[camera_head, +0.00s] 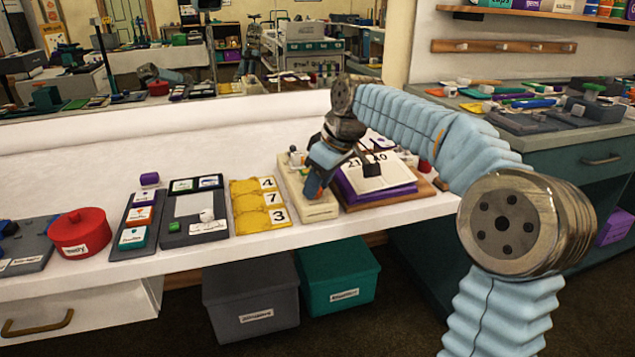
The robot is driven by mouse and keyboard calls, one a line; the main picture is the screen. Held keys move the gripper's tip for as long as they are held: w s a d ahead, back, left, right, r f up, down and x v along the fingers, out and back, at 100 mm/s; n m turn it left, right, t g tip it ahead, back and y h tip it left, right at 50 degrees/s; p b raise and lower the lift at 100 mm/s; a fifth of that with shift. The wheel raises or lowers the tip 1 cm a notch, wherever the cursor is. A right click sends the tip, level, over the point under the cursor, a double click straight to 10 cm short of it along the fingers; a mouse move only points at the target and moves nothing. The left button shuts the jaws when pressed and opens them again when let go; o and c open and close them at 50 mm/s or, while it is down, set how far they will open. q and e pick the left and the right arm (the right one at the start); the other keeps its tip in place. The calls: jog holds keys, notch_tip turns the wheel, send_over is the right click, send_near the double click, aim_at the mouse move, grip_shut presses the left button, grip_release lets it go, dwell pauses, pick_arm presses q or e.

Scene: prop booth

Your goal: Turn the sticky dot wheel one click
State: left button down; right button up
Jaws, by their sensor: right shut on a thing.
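A cream board (321,212) lies near the front edge of the white counter, with small pale parts (296,158) standing at its far end. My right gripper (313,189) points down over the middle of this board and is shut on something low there. The held thing is mostly hidden by the blue-grey jaws; it looks to be the sticky dot wheel, but its dots and click position cannot be made out. My left gripper is not in view.
A yellow number board (243,222) lies left of the cream board. A purple-edged flip calendar (385,177) stands close on the right. Further left are dark trays (184,239) and a red round tin (80,232). The counter behind is mostly clear, up to a mirror.

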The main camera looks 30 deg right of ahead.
jog(key=shift+d+n, duration=0.1)
jog(key=shift+n, duration=0.4)
jog(key=o, duration=1)
jog(key=shift+o, duration=0.2)
jog(key=v, duration=1.3)
jog(key=shift+d+r, duration=0.25)
jog(key=shift+r, duration=0.15)
